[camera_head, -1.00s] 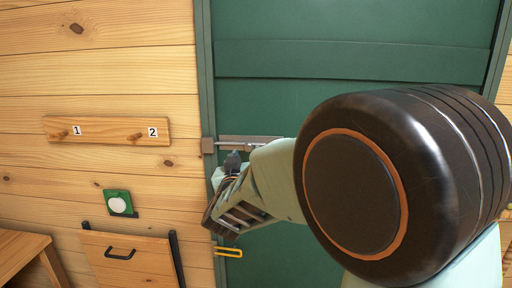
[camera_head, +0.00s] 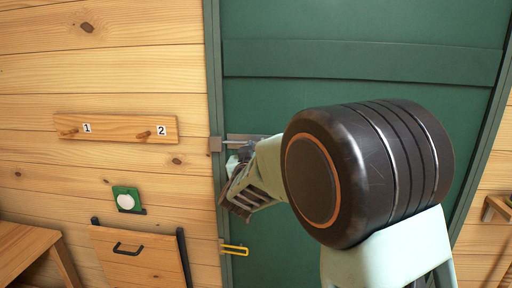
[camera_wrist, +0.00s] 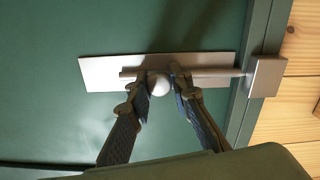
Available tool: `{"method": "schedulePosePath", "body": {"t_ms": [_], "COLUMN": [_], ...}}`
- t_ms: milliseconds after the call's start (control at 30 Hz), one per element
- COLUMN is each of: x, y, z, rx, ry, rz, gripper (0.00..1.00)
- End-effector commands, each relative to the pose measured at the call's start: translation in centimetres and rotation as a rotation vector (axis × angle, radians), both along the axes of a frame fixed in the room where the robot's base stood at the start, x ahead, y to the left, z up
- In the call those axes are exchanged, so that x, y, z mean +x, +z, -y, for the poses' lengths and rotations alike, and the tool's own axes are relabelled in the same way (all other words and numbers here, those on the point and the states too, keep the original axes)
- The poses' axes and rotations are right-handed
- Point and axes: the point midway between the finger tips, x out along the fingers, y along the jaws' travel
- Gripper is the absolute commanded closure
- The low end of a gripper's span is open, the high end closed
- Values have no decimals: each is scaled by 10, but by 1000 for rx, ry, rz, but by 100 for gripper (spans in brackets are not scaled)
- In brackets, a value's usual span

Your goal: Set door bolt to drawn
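The door bolt is a grey metal plate (camera_wrist: 108,72) with a rod (camera_wrist: 215,72) and a round knob (camera_wrist: 159,84), mounted on the green door (camera_head: 290,85). In the wrist view the rod runs right to the square keeper (camera_wrist: 265,76) at the door's edge; whether its end is inside the keeper is hard to see. The keeper also shows in the head view (camera_head: 215,145). My gripper (camera_wrist: 160,82) has one finger on each side of the knob, close against it, and looks shut on it. In the head view my arm hides most of the bolt and the knob.
A peg rail (camera_head: 110,128) with pegs numbered 1 and 2 is on the wood wall left of the door.

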Motion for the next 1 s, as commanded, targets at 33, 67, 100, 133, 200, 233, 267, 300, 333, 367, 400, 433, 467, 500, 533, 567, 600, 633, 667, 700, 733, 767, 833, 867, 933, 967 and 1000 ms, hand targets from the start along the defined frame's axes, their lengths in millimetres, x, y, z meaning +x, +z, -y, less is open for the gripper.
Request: {"method": "schedulePosePath", "body": {"t_ms": [33,67,100,133,200,233,267,300,333,367,400,433,467,500,533,567,600,633,667,700,733,767,833,867,933,967,1000], "x": [0,0,0,0,0,0,0,0,0,0,0,0,0,0,0,0,-1,-1,-1,-2,-1,-1,-1,-1,-1,-1,-1], "y": [0,0,0,0,0,0,0,0,0,0,-1,-1,-2,-2,-2,-2,-3,-2,-2,-1,-1,-1,0,0,-1,-1,-1], "z": [0,0,0,0,0,0,0,0,0,1,3,6,9,15,19,25,31,35,38,39,40,40,40,40,41,41,41], "rx": [0,0,0,0,0,0,0,0,0,0,0,1,1,1,1,1,0,0,1,1,0,0,0,0,0,0,0], "ry": [0,0,0,0,0,0,0,0,0,0,-1,-2,-3,-2,-2,-3,-3,-3,-4,-3,-2,-2,-3,-4,-4,-5,-5], "rz": [0,0,0,0,0,0,0,0,0,0,0,0,1,3,4,3,3,3,2,1,0,0,0,0,-1,-1,-1], "gripper": [97,100,100,100,100,100,100,100,100,100,100,100,100,100,100,100,100,100,100,100,100,100,100,100,100,80,75]}}
